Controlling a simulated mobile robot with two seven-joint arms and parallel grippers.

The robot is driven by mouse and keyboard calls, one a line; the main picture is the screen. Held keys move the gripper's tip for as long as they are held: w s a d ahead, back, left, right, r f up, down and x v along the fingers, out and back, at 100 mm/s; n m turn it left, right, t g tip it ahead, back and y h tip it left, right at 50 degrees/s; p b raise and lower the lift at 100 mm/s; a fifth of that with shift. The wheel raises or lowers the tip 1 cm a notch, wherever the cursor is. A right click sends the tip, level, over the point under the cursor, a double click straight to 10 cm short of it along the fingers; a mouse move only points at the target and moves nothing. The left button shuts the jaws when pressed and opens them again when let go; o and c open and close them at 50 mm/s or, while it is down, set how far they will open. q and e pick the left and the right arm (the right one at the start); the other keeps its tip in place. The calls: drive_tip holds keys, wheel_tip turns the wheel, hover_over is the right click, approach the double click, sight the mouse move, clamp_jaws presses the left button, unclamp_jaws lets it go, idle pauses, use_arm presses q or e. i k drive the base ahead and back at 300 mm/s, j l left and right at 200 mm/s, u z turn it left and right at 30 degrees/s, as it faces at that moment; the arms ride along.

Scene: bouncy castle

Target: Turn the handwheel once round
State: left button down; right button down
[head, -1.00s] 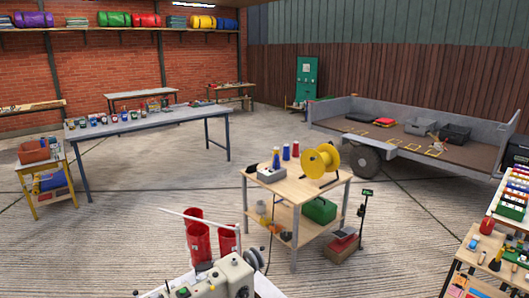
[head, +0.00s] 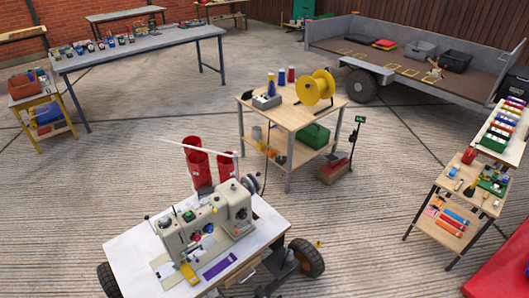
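A beige sewing machine (head: 205,222) stands on a white wheeled table (head: 133,262) in the lower left middle of the head view. A dark round handwheel (head: 251,184) sits at the machine's far right end, seen partly edge-on. Its turn angle is too small to tell. Neither of my grippers shows in the view.
Red bins (head: 199,168) stand just behind the sewing table. A wooden table (head: 302,117) with a yellow reel (head: 316,88) is beyond it. A tool stand (head: 449,215) and a red mat (head: 503,272) are at the right.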

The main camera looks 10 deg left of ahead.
sight(246, 181)
drive_tip(key=i+l+u, duration=0.15)
drive_tip(key=u, duration=0.95)
drive_tip(key=i+l+u, duration=0.1)
drive_tip(key=l+u, duration=0.25)
drive_tip(key=l, duration=0.15)
drive_tip(key=l+u, duration=0.35)
drive_tip(key=l, duration=0.15)
drive_tip(key=l+u, duration=0.3)
drive_tip(key=l, duration=1.25)
drive_tip(key=k+l, duration=0.15)
drive_tip(key=l, duration=0.35)
drive_tip(key=l+u, duration=0.1)
drive_tip(key=l, duration=0.4)
drive_tip(key=k+l, duration=0.1)
drive_tip(key=l, duration=0.4)
